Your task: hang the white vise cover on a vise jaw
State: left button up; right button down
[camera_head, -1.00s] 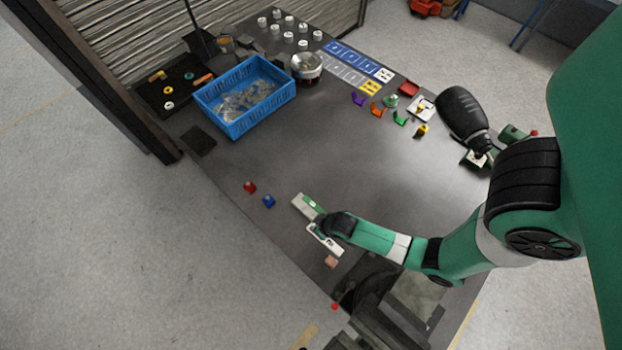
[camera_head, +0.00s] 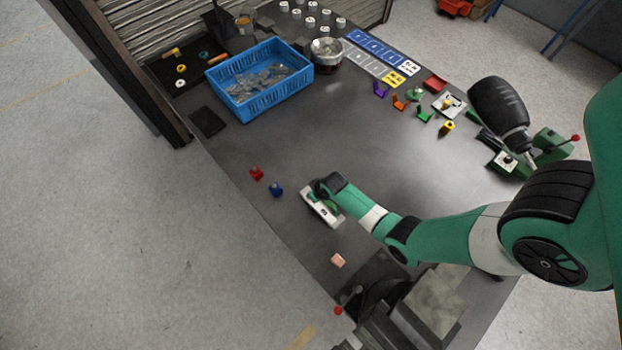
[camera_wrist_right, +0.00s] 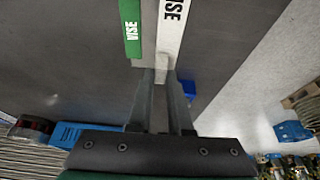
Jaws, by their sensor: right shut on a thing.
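The white vise cover (camera_wrist_right: 170,35), a long strip with dark VISE lettering, is between the fingers of my right gripper (camera_wrist_right: 160,78), which is shut on its near end. My left gripper is not in view.
A red block (camera_head: 256,174), a blue block (camera_head: 277,190) and a pinkish block (camera_head: 338,260) lie near the gripper. A blue crate (camera_head: 270,98) stands farther back. A green device (camera_head: 553,146) is at the right. The table's middle (camera_head: 370,140) is clear.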

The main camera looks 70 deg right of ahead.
jog(key=shift+w+d+f, duration=0.2)
jog(key=shift+d+f, duration=0.05)
jog(key=shift+f, duration=0.2)
jog(key=shift+r, duration=0.1)
jog(key=shift+w+d+f+b, duration=0.15)
jog(key=shift+f+b, duration=0.2)
jog(key=shift+s+b+x, duration=0.25)
jog(key=shift+b+x, duration=0.5)
jog(key=shift+x, duration=0.45)
jog(key=shift+f, duration=0.35)
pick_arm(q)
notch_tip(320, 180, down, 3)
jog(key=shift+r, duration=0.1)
pick_arm(e)
jog(key=shift+f, duration=0.15)
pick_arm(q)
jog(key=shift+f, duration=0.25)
pick_arm(e)
jog(key=c, duration=0.8)
grip_release()
jog(key=shift+c, duration=0.2)
